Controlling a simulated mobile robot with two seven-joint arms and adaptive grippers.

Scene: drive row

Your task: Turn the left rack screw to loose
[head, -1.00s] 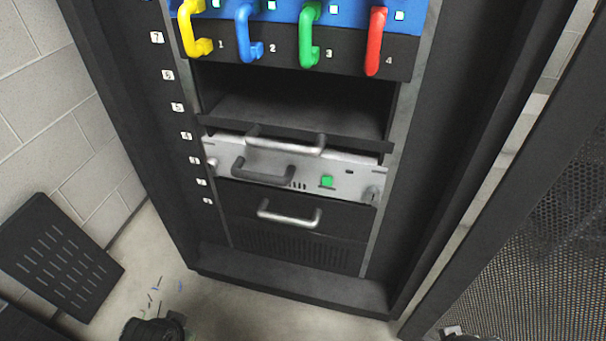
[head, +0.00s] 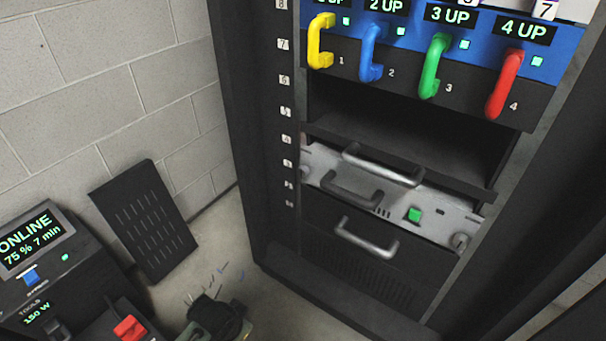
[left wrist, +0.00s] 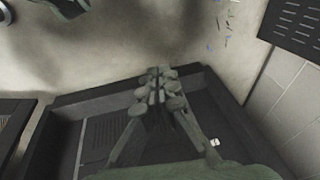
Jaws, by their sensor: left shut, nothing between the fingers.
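The silver unit (head: 440,207) sits low in the black rack, with a grey handle and a green light on its face. Its left screw (head: 305,171) is a small knob at the left end, partly lost against the rack post. I cannot tell its turn position. The right screw (head: 460,241) is at the other end. My left gripper (head: 215,318) is low at the bottom of the head view, apart from the unit, left of and below the rack. In the left wrist view its fingers (left wrist: 158,78) are together and empty. My right gripper is not in view.
Above the unit are an open bay (head: 400,118) and drives with yellow, blue, green and red handles (head: 505,85). A vented black panel (head: 145,220) leans at the wall. A box with an ONLINE display (head: 38,240) stands at left. Cable scraps lie on the floor.

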